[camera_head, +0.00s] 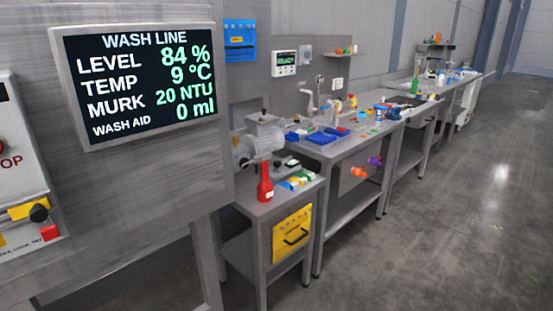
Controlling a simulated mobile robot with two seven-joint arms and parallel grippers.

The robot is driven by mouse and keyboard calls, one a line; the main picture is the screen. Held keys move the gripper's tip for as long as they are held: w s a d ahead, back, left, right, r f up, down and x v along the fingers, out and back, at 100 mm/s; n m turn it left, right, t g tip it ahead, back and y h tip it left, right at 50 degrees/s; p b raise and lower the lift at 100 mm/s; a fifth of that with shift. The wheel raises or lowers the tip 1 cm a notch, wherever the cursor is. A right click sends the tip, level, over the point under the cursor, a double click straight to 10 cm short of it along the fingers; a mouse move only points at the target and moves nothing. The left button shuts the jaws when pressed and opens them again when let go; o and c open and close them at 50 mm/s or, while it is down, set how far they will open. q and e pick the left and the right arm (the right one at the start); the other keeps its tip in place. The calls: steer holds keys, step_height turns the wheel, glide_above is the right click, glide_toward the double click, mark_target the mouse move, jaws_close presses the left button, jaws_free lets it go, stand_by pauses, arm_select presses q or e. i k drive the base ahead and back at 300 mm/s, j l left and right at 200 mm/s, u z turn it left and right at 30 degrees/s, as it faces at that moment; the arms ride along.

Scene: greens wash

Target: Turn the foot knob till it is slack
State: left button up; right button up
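I cannot make out a foot knob for certain. A dark round knob (39,213) sits on a yellow fitting (20,209) at the lower left, below a red stop button that is cut off by the picture edge. I cannot tell whether it is the foot knob. A grey motor-like machine (258,140) stands on a small steel table further back, and its base is partly hidden. Neither of my grippers is in view.
A wash line display (135,82) reads level 84 %, temp 9 °C, murk 20 NTU. A red bottle (265,184) stands on the small table (285,205). Steel benches (350,153) with many small items run back along the wall.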

mark_target(276, 164)
steer(key=i+l+u, duration=0.1)
steer(key=i+l, duration=0.2)
steer(key=i+l+u, duration=0.1)
steer(key=i+l, duration=0.15)
steer(key=i+l+u, duration=0.1)
steer(key=i+l, duration=0.2)
steer(key=i+l+u, duration=0.1)
steer(key=i+l, duration=0.15)
steer(key=l, duration=0.15)
steer(key=i+l+u, duration=0.1)
steer(key=i+l, duration=0.15)
steer(key=i+l+u, duration=0.1)
steer(key=l, duration=0.4)
steer(key=i+l+u, duration=0.1)
steer(key=i+l, duration=0.25)
steer(key=i+l+u, duration=0.1)
steer(key=l, duration=0.4)
steer(key=i, duration=0.1)
